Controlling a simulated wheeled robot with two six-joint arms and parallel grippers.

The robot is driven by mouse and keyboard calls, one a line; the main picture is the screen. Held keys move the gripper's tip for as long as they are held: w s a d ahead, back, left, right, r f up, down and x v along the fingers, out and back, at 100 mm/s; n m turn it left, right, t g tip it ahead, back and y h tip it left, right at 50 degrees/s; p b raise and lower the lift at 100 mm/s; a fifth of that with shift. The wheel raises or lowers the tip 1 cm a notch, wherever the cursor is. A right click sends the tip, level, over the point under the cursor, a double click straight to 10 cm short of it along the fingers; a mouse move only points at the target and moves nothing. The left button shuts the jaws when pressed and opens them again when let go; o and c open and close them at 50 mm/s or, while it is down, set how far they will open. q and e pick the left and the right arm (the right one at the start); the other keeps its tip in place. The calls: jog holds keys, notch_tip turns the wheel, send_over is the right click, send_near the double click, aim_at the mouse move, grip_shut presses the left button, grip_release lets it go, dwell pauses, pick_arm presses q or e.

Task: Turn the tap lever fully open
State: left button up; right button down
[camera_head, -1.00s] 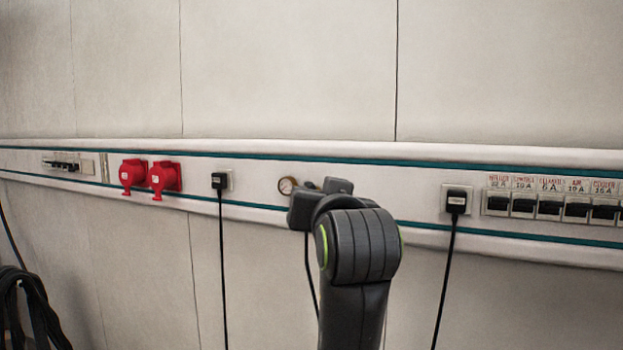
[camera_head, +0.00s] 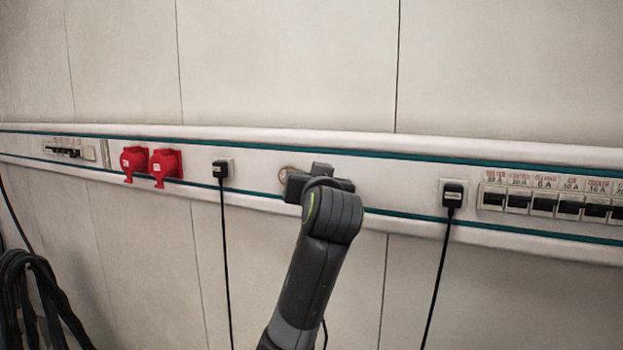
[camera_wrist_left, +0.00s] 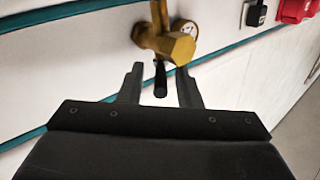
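The brass tap (camera_wrist_left: 165,42) is on the wall rail at the top of the left wrist view. Its dark lever (camera_wrist_left: 160,80) points from the tap towards my left gripper (camera_wrist_left: 160,90). The gripper is open, with one finger on each side of the lever's end and a visible gap on both sides. In the head view my left arm reaches up to the rail, and its wrist and gripper body hide the tap and lever. My right gripper is in neither view.
Black plugs with hanging cables (camera_head: 221,170) (camera_head: 453,195), red sockets (camera_head: 165,166) and breakers (camera_head: 545,203) line the rail (camera_head: 400,200). Coiled cable (camera_head: 35,300) hangs lower left.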

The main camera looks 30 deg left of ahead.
pick_arm(q)
grip_shut()
jog(key=shift+a+h, duration=0.1)
jog(key=shift+h, duration=0.2)
jog(key=shift+s+a+r+m+t+h+p, duration=0.1)
jog(key=shift+a+m+t+h+p, duration=0.1)
jog(key=shift+m+t+h+p, duration=0.3)
jog(key=shift+s+a+m+t+h+p, duration=0.15)
jog(key=shift+a+m+t+h+p, duration=0.2)
jog(key=shift+m+h, duration=0.3)
jog(key=shift+s+a+r+m+t+h+p, duration=0.1)
jog(key=shift+m+t+h+p, duration=0.15)
jog(key=shift+m+h+p, duration=0.35)
jog(key=h, duration=0.1)
jog(key=m+h+p, duration=0.1)
jog(key=h, duration=0.1)
jog(key=shift+s+a+f+m+t, duration=0.1)
jog(key=shift+a+m+t, duration=0.15)
jog(key=shift+t, duration=0.15)
jog(key=shift+a+m+h+p, duration=0.25)
jog(key=shift+m+h, duration=0.55)
jog(key=shift+h, duration=0.45)
jog(key=shift+o, duration=0.5)
grip_release()
jog(key=shift+f, duration=0.1)
